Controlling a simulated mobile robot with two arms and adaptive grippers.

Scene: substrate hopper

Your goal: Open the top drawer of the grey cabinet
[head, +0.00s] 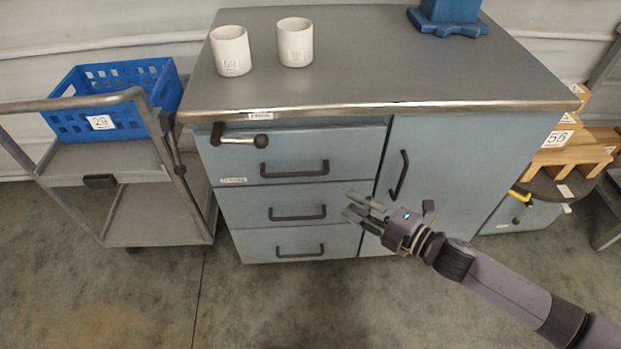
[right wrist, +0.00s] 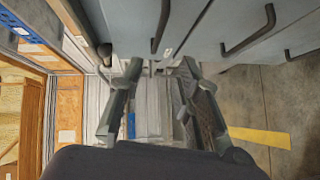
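The grey cabinet (head: 450,150) has a stack of three drawers on its left and a door on its right. The top drawer (head: 330,145) looks shut; its dark bar handle (head: 295,172) is bare. My right gripper (head: 350,204) is in front of the cabinet, right of the drawer handles and below the top one. Its fingers are apart and empty in the right wrist view (right wrist: 160,68), with dark handles beyond. My left gripper is not in view.
Two white cups (head: 230,51) (head: 295,42) and a blue stand (head: 447,15) are on the cabinet top. A grey trolley (head: 165,225) with a blue crate (head: 110,90) stands to the left. Wooden blocks (head: 568,158) are on the right. The floor in front is clear.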

